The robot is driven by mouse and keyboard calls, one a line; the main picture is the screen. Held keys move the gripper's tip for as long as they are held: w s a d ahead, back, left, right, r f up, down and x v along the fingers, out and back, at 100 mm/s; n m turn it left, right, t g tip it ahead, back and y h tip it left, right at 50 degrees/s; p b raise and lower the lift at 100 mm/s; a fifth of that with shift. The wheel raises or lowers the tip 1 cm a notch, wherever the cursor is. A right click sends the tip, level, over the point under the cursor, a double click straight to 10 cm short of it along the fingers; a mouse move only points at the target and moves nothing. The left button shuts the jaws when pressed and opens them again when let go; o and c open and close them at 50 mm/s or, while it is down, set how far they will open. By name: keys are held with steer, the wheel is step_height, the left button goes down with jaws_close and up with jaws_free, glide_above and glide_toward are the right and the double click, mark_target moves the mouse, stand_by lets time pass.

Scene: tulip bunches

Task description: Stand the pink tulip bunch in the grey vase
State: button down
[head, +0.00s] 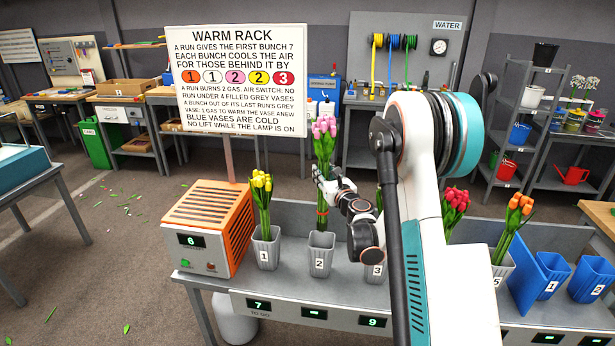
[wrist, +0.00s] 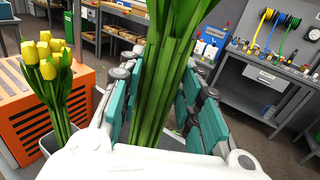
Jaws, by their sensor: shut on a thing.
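The pink tulip bunch (head: 324,133) is upright in the head view, pink heads at the top and green stems below. My gripper (head: 326,184) is shut on its stems from the right. In the wrist view the green stems (wrist: 165,75) stand between the teal finger pads of my gripper (wrist: 160,105). Grey vase 2 (head: 319,262) is directly below the bunch. The stem ends are at about the height of its rim; I cannot tell whether they are inside it. The vase's inside is hidden.
Grey vase 1 (head: 266,254) holds yellow tulips (head: 261,187), close on the left. Grey vase 3 (head: 375,269) is partly hidden by my arm. The orange heater (head: 207,225) shows 6. Red tulips (head: 455,204), orange tulips (head: 519,212) and blue vases (head: 592,280) stand right.

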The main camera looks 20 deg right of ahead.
stand_by(0.4)
steer(key=b, duration=1.1)
glide_above(324, 227)
steer(key=w, duration=0.2)
step_height(324, 227, down, 12)
steer(key=shift+s+d+f, duration=0.1)
steer(key=shift+s+f, duration=0.05)
steer(key=shift+f, duration=0.1)
steer(key=shift+f+b, duration=0.85)
steer(key=shift+f, duration=3.75)
steer(key=shift+c, duration=2.2)
jaws_free()
